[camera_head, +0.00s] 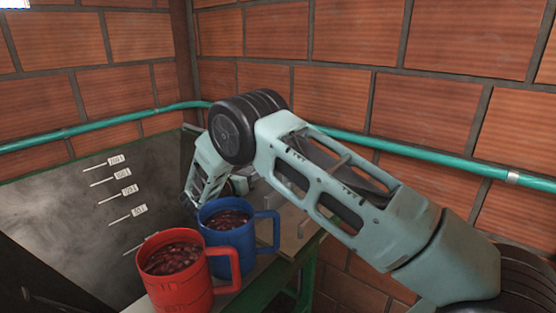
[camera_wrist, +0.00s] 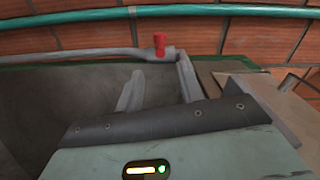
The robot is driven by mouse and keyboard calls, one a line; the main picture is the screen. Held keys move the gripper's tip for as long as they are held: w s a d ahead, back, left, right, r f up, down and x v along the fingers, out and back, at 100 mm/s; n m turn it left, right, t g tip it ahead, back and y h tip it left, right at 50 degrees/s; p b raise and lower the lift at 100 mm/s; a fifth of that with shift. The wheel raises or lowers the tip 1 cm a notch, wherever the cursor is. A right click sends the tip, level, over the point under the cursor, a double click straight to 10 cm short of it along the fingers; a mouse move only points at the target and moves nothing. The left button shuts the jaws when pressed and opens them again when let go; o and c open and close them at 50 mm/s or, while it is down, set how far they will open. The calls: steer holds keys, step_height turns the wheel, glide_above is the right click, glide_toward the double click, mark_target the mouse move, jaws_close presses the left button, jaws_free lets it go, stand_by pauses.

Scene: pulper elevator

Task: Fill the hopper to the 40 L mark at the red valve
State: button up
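The grey hopper (camera_head: 60,220) is at the left in the head view, with several labelled level marks (camera_head: 123,174) on its wall; their digits are too small to read surely. No fill shows in the visible part. A red jug (camera_head: 180,292) and a blue jug (camera_head: 240,239), both holding dark red cherries, stand side by side at the hopper's right edge. The red valve (camera_wrist: 159,44) stands on a grey pipe in the wrist view. My gripper (camera_wrist: 159,68) has its two grey fingers apart with nothing visible between them, below the valve in that picture. Its fingertips are hidden in the head view.
A teal pipe (camera_head: 400,152) runs along the brick wall (camera_head: 335,97) behind the hopper, and also shows in the wrist view (camera_wrist: 60,16). A green-edged table (camera_head: 307,250) lies right of the jugs. My arm crosses above the table, near the wall.

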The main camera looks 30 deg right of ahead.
steer(key=x, duration=1.2)
steer(key=shift+w+d, duration=0.1)
steer(key=shift+d, duration=0.05)
